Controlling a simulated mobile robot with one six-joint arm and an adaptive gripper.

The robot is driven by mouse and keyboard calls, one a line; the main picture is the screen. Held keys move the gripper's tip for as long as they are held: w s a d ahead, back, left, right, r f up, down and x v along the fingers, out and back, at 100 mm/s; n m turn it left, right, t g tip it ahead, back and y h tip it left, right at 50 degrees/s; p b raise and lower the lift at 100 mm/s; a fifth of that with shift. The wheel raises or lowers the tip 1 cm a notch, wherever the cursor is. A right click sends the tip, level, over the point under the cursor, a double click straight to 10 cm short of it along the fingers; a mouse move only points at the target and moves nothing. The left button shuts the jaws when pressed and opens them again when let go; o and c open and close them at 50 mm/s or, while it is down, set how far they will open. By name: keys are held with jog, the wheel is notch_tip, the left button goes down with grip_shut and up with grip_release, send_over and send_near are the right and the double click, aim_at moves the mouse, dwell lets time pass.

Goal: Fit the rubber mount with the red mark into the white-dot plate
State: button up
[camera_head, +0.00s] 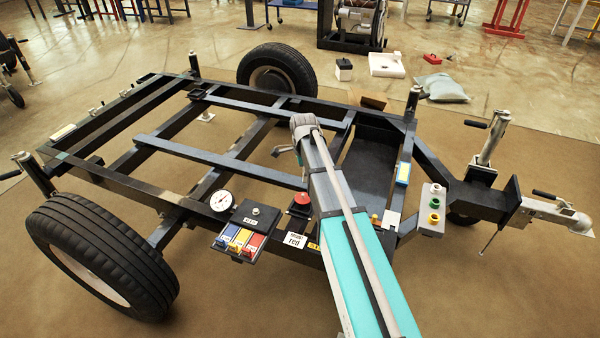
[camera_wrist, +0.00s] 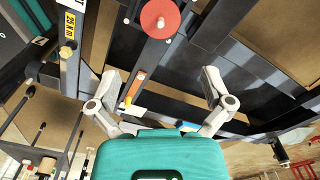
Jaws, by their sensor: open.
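A red round piece with a pale centre (camera_wrist: 158,18) shows at the top of the wrist view, on a dark frame beam. In the head view a red-topped piece (camera_head: 302,198) sits on a black base on the near beam; it looks like the same piece, possibly the red-marked mount. My gripper (camera_wrist: 160,80) is open and empty, its fingers spread above the frame, with the red piece beyond the fingertips. In the head view my arm hides most of the gripper. I cannot make out a white-dot plate for certain.
An orange piece (camera_wrist: 135,82) lies between my fingers' lines.

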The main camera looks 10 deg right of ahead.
jog(key=s+a+n, duration=0.1)
jog(key=s+n, duration=1.7)
jog(key=s, duration=0.4)
jog(key=shift+s+n, duration=0.2)
jog(key=shift+n, duration=0.2)
jog(key=shift+a, duration=0.1)
notch_tip(320, 180, up, 31)
jog(key=p, duration=3)
jog(key=shift+p, duration=0.35)
jog(key=shift+f, duration=0.15)
